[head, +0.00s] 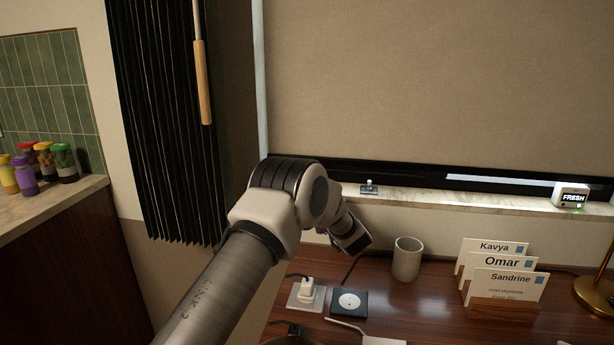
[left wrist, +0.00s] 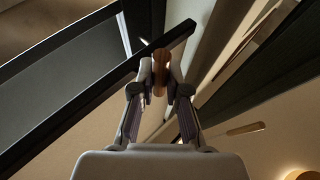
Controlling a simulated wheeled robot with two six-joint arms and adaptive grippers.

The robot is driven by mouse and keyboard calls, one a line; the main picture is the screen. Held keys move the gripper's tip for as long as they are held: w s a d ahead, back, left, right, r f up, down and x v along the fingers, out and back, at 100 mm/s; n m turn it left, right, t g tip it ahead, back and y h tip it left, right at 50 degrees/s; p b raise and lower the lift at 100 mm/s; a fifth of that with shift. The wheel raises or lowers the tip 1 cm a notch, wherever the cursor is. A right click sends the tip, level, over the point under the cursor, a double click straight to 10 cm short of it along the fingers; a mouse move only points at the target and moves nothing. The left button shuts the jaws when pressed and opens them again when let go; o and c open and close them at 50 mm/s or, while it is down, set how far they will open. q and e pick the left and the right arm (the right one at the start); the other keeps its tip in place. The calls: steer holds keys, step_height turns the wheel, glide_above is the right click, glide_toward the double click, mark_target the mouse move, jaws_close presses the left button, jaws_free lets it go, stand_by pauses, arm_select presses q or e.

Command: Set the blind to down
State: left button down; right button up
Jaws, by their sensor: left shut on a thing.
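The beige blind (head: 440,80) covers nearly all of the window in the head view. Its lower edge is close to the dark frame above the sill, where a bright strip shows toward the right. In the left wrist view my left gripper (left wrist: 160,68) is shut on a small wooden pull (left wrist: 161,74), between its fingertips. A dark bar runs diagonally behind the fingers. In the head view my left arm crosses in front of the window's lower left corner, and its fingers are not clearly seen. My right gripper is not in view.
A black pleated curtain (head: 160,120) with a wooden-handled wand (head: 203,82) hangs left of the window. On the desk are a cup (head: 407,258), a card holder (head: 502,310) and a socket plate (head: 306,294). A small white box (head: 571,195) stands on the sill.

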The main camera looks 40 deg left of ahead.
arm_select(q)
steer(key=c, duration=1.3)
jaws_free()
steer(key=shift+a+f, duration=0.2)
steer(key=shift+f, duration=0.15)
steer(key=shift+o, duration=0.7)
steer(key=shift+w+a+f, duration=0.1)
steer(key=shift+a+f, duration=0.2)
steer(key=shift+a, duration=0.1)
steer(key=shift+d+r, duration=0.25)
steer(key=shift+d, duration=0.05)
steer(key=shift+d+f, duration=0.1)
steer(key=shift+d, duration=0.25)
steer(key=v, duration=1.1)
steer(key=shift+f, duration=0.15)
steer(key=shift+a, duration=0.1)
